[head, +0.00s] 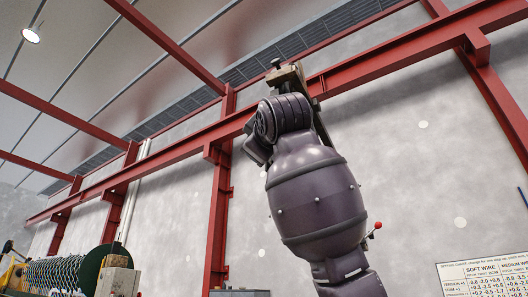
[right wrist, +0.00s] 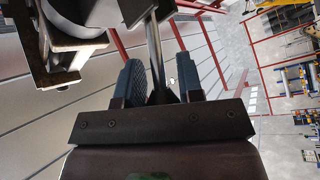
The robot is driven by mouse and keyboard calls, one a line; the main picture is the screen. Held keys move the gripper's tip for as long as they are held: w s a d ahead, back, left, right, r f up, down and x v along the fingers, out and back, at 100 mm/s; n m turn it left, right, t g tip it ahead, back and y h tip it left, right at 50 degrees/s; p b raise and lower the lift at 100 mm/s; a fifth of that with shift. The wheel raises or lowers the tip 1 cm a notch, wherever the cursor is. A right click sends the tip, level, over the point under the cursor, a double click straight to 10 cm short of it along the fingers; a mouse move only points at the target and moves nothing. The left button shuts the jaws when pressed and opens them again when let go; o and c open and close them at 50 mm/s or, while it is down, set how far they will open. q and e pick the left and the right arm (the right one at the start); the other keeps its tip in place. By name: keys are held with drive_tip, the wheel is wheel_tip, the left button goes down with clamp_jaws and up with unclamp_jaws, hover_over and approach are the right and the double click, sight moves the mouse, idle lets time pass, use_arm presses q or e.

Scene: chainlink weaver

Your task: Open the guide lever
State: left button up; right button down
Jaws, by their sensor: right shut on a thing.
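In the right wrist view, the two blue ribbed fingers of my right gripper (right wrist: 160,70) stand on either side of a dark metal bar (right wrist: 153,42). They are shut on this bar, which looks like the guide lever. A brown bracket with a pale round part (right wrist: 75,28) is close by at the upper left. In the head view, my large dark purple arm rises through the middle and hides what is behind it. I cannot make out the right gripper's fingers there. A small red ball knob (head: 377,226) shows just right of the arm. My left gripper is not in view.
In the head view, a roll of wire mesh (head: 66,273) with a dark green disc (head: 105,262) stands at lower left. A printed settings sign (head: 484,277) is at lower right. Red steel beams (head: 217,205) cross the grey wall. Yellow-blue racks (right wrist: 296,55) show in the wrist view.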

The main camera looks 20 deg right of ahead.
drive_tip(key=shift+f+n+t+y+b, duration=0.35)
drive_tip(key=shift+f+n+t, duration=0.4)
drive_tip(key=shift+n, duration=0.25)
drive_tip(key=f+n+y, duration=0.1)
drive_tip(key=n+y, duration=0.2)
drive_tip(key=n, duration=0.1)
drive_tip(key=f+n+t+y, duration=0.1)
drive_tip(key=n+y, duration=0.3)
drive_tip(key=f+n+t+y, duration=0.1)
drive_tip(key=n+y, duration=0.3)
drive_tip(key=shift+w+d+f+n+p, duration=0.2)
drive_tip(key=shift+w+d+n+p, duration=0.1)
drive_tip(key=shift+a+f+n, duration=0.1)
drive_tip(key=shift+n, duration=0.2)
drive_tip(key=c, duration=0.8)
unclamp_jaws()
